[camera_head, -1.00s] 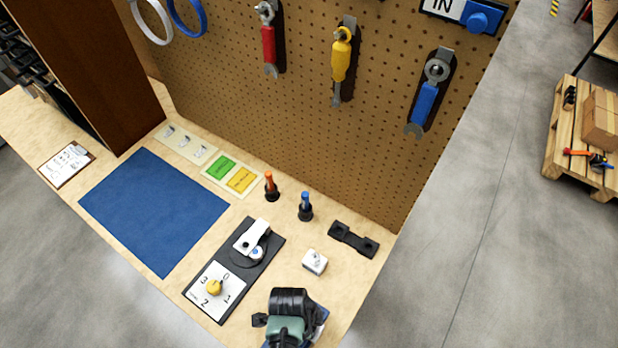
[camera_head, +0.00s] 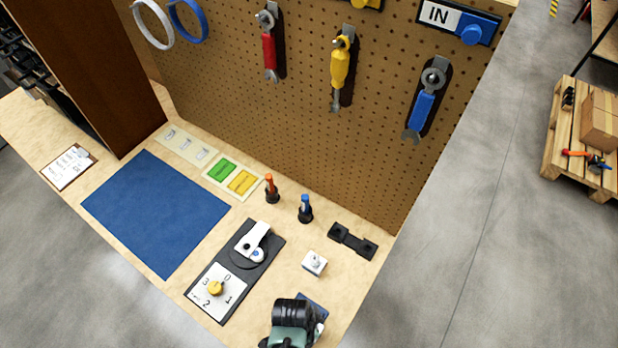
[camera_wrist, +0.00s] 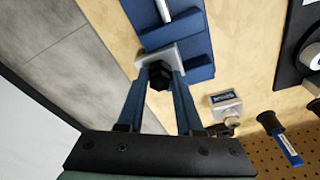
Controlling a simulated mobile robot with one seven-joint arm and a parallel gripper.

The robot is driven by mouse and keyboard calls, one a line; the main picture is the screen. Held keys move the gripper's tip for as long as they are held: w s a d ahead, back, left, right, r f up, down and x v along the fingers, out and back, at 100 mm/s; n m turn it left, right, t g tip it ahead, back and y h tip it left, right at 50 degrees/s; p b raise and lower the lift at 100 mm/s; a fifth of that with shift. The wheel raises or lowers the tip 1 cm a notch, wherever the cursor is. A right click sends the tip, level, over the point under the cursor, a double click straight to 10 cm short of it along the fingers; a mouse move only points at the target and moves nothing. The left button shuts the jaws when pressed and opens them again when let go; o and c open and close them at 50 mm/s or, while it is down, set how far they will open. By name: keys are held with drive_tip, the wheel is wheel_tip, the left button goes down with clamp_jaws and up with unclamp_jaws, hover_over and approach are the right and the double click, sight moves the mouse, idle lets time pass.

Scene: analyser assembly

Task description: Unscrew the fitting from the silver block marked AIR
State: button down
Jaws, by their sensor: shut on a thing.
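In the wrist view a silver block (camera_wrist: 172,52) sits at a blue base (camera_wrist: 190,32) on the bench. A dark hexagonal fitting (camera_wrist: 160,79) is at the block's face. My gripper (camera_wrist: 159,72) has its two blue fingers shut on this fitting, one on each side. In the head view my wrist (camera_head: 290,325) is low at the bench's front right and hides most of the block, with a corner of the blue base (camera_head: 314,303) showing. I cannot read any AIR marking on the block.
A second pale block (camera_head: 314,262) stands near, also in the wrist view (camera_wrist: 226,105). Behind it are a blue-handled tool (camera_head: 305,207), an orange one (camera_head: 271,188) and a black holder (camera_head: 353,241). A dial plate (camera_head: 218,291) lies left. The blue mat (camera_head: 155,212) is clear.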

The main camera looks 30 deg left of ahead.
drive_tip(key=shift+d+n+p, duration=0.1)
drive_tip(key=shift+n+p, duration=0.45)
drive_tip(key=shift+n, duration=1.45)
drive_tip(key=shift+n+y, duration=0.4)
drive_tip(key=shift+n, duration=0.3)
drive_tip(key=shift+n+p, duration=0.45)
drive_tip(key=shift+n, duration=0.85)
drive_tip(key=shift+n+y, duration=0.3)
drive_tip(key=shift+n, duration=1.7)
